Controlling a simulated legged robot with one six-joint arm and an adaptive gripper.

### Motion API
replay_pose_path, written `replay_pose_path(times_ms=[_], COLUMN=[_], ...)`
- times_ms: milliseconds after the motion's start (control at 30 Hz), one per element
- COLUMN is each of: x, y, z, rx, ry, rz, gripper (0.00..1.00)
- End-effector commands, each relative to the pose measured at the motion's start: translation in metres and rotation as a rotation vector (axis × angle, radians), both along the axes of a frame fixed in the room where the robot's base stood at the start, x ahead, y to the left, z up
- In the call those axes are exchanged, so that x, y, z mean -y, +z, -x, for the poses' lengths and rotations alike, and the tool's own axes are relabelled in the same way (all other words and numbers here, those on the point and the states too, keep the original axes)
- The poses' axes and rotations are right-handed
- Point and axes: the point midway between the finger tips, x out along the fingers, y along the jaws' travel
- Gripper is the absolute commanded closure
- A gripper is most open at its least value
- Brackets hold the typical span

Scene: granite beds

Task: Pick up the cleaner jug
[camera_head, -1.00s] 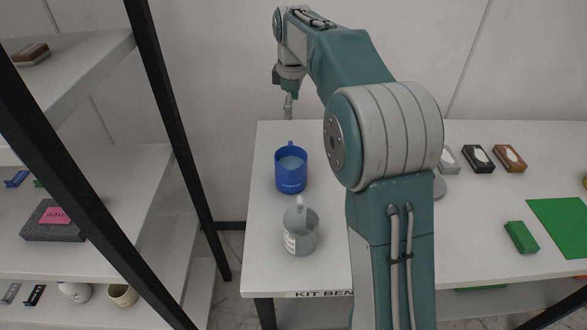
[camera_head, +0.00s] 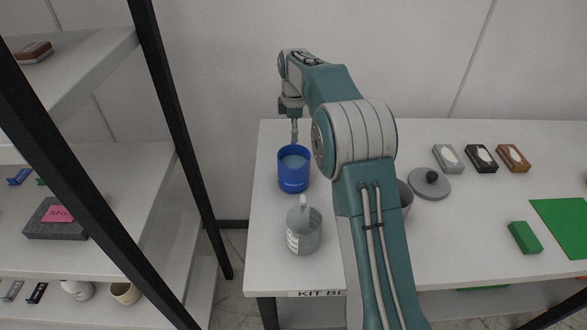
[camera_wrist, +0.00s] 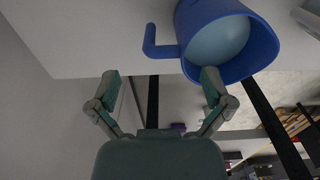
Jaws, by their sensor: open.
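A grey jug (camera_head: 304,232) with a pale upright handle and a white label stands near the front left of the bench; I take it as the cleaner jug, though its label is too small to read. A blue mug-like vessel (camera_head: 293,175) with pale contents stands just behind it. It also shows in the wrist view (camera_wrist: 248,65), its handle pointing left. My gripper (camera_head: 295,132) points down at the far side of the blue vessel. In the wrist view my gripper (camera_wrist: 160,84) is open with nothing between its fingers; the right fingertip overlaps the blue rim, and contact cannot be told.
The white bench (camera_head: 275,262) carries a grey pot (camera_head: 405,200), partly hidden by my arm, and a lid (camera_head: 430,186) with a black knob. Several small boxes (camera_head: 481,159) and a green block (camera_head: 524,237) lie right. A black-framed shelf (camera_head: 178,140) stands left.

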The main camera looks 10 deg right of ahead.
Motion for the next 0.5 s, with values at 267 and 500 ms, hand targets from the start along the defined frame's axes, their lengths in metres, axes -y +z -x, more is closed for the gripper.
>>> replay_pose_path(times_ms=[267,500], x=[-0.004,-0.004], y=[-0.041,-0.048], z=[0.003,0.003], rx=[-0.004,-0.001], ry=[0.0,0.001], rz=[0.0,0.001], gripper=[0.0,0.0])
